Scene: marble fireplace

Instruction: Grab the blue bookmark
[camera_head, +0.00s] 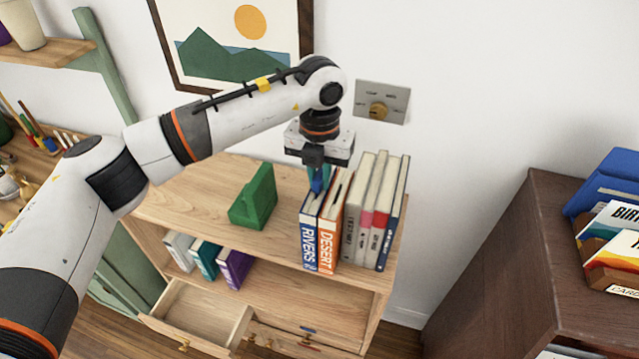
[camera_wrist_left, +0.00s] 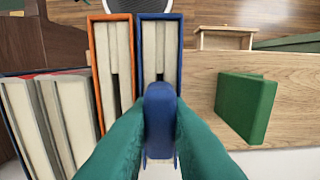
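The blue bookmark (camera_wrist_left: 161,112) stands between the teal fingers of my left gripper (camera_wrist_left: 160,135) in the left wrist view, with a finger against each side. It covers part of the page edges of the blue RIVERS book (camera_wrist_left: 160,45). How far its lower end reaches into the book is hidden. In the head view the left gripper (camera_head: 318,182) points down just above the RIVERS book (camera_head: 309,240), and a little of the bookmark's blue shows between the fingers. The orange-and-white DESERT book (camera_head: 328,240) stands right beside it. My right gripper is not in view.
Several pale books (camera_head: 366,210) stand to the right of DESERT. A green bookend (camera_head: 254,197) sits to the left on the wooden shelf top (camera_head: 190,205). An open drawer (camera_head: 205,312) juts out below. The wall with a dial plate (camera_head: 381,102) is behind.

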